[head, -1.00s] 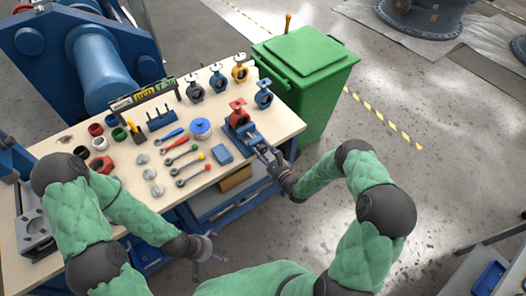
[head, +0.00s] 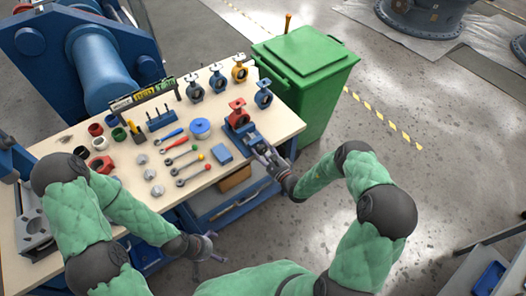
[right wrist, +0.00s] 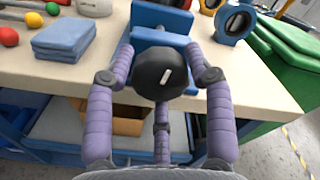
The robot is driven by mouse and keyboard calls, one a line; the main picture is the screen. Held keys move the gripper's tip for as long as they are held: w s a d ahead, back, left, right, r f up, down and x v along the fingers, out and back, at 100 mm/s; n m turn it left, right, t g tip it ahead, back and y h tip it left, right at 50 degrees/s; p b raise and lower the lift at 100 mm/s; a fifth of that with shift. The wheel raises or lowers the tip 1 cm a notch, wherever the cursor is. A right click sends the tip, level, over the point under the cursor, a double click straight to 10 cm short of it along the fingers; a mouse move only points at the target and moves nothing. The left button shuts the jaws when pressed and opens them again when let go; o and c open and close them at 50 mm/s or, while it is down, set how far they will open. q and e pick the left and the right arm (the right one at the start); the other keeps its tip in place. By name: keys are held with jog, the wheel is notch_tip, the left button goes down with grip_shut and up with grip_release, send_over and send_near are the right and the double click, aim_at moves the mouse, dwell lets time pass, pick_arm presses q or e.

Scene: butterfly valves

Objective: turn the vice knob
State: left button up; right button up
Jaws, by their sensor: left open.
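The blue vice (head: 241,125) sits at the table's right front and holds a red butterfly valve (head: 237,112). In the right wrist view the vice's blue jaw block (right wrist: 160,42) lies behind its round black knob (right wrist: 162,75), which has a white mark. My right gripper (head: 266,154) is at the vice's front end. In the right wrist view its purple fingers (right wrist: 162,62) lie left, right and below the knob; I cannot tell whether they touch it. My left gripper (head: 209,246) is open and empty in front of the table, away from the vice.
A blue block (head: 222,155) lies left of the vice, near several wrenches and ball-ended tools. More valves (head: 217,80) stand behind it. A green bin (head: 310,75) stands right of the table (head: 285,122). Floor right of the bin is clear.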

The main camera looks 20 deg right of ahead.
jog(key=shift+o, duration=1.3)
jog(key=shift+w+r, duration=0.1)
jog(key=shift+r, duration=0.2)
jog(key=shift+f, duration=0.15)
jog(key=v, duration=1.2)
